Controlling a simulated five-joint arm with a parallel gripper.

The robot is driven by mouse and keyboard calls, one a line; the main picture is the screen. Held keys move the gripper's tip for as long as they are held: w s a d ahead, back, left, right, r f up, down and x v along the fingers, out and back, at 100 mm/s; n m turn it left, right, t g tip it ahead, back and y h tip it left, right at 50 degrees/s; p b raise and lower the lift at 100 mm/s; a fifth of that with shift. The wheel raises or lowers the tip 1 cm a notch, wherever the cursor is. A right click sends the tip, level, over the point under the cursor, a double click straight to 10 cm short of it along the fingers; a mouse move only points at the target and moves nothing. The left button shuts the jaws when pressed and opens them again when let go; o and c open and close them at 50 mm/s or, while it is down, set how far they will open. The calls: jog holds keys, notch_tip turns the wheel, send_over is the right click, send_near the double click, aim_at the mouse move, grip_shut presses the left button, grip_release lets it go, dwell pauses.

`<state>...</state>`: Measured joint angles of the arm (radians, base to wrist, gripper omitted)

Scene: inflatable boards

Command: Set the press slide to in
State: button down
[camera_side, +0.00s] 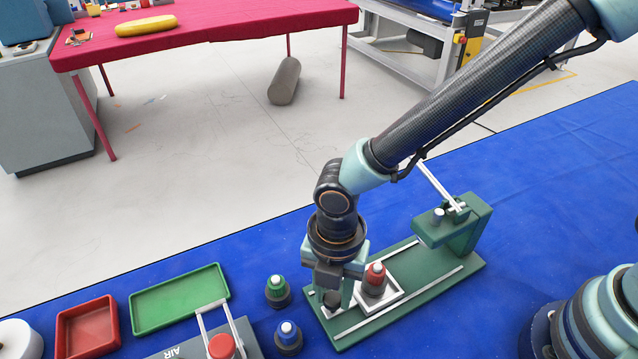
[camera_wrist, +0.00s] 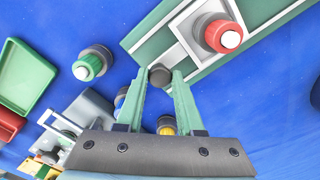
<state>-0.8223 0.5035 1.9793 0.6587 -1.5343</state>
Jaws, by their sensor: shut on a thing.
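The green press (camera_side: 455,228) stands on the blue mat, with its upright head and white lever at the right end of a railed base (camera_side: 425,290). The press slide (camera_side: 398,295), a pale square tray, sits toward the left end of the rails, clear of the head. It carries a grey part with a red cap (camera_side: 376,274). My gripper (camera_side: 338,298) is low at the slide's left end. In the wrist view, its green fingers (camera_wrist: 160,82) are shut on the slide's dark round knob (camera_wrist: 160,75); the slide (camera_wrist: 188,22) shows beyond.
A green-capped part (camera_side: 277,291) and a blue-capped part (camera_side: 288,337) stand left of the press. Further left are a green tray (camera_side: 180,300), a red tray (camera_side: 88,328) and an AIR box (camera_side: 190,346) with a red knob. The rails between slide and head look clear.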

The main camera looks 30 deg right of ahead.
aim_at(389, 277)
jog(key=d, duration=1.1)
jog(key=c, duration=0.5)
grip_release()
jog(key=shift+c, duration=0.2)
jog(key=shift+r, duration=0.45)
notch_tip(389, 277, up, 11)
jog(key=shift+r, duration=0.1)
